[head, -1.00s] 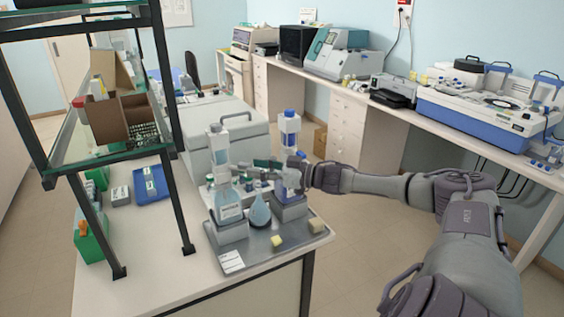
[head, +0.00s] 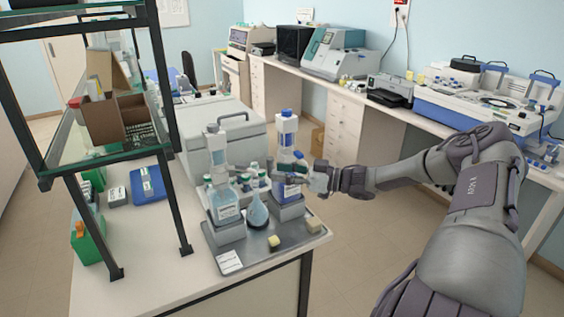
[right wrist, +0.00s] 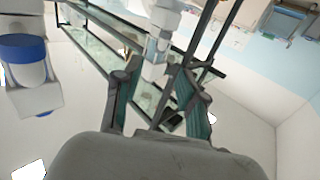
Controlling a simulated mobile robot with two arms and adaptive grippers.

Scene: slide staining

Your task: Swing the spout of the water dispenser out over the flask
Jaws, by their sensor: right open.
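Two bottle-top dispensers stand on a grey tray (head: 262,260). The left one (head: 223,205) has a clear bottle of pale blue liquid; the right one (head: 287,128) has a blue top, and its bottle is partly hidden by my right gripper (head: 291,178). A pale blue, pear-shaped flask (head: 257,212) stands between them. I cannot make out the labels or the spout. My right gripper is open at the right dispenser, left of its wrist. In the right wrist view its jaws (right wrist: 160,72) are spread, with a clear and white part (right wrist: 156,55) beyond them. My left gripper is not in view.
A black-framed glass shelf (head: 110,160) rises at the left. A grey box (head: 235,140) stands behind. Open floor lies right of the bench.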

